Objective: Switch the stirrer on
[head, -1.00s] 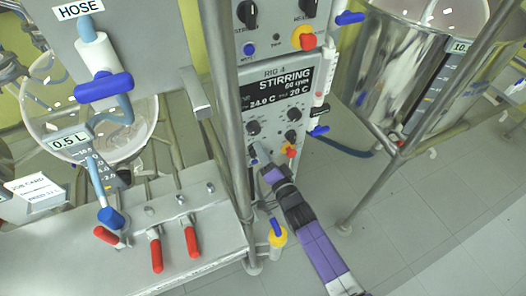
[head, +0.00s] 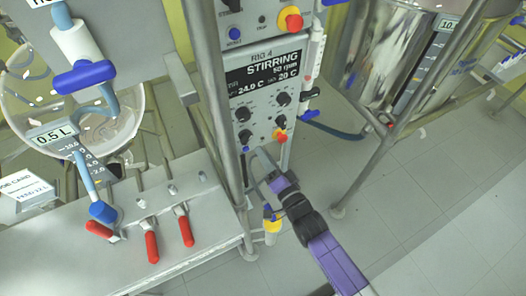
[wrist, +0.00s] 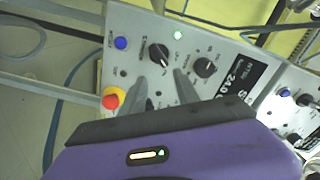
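My gripper (head: 263,157) is just in front of the panel's lower end. In the wrist view, my gripper (wrist: 162,78) has its two fingers apart with nothing between them. The lower left knob (wrist: 160,55) is just beyond the fingertips, apart from them as far as I can tell. A green lamp (wrist: 178,35) glows beside it. My gripper hides the panel's right-hand knobs there.
A steel post (head: 216,90) stands left of the panel. A bench with red-handled valves (head: 152,246) and a 0.5 L glass vessel (head: 125,125) are at left. A large steel-clad vessel (head: 385,60) is at right. Floor is clear at lower right.

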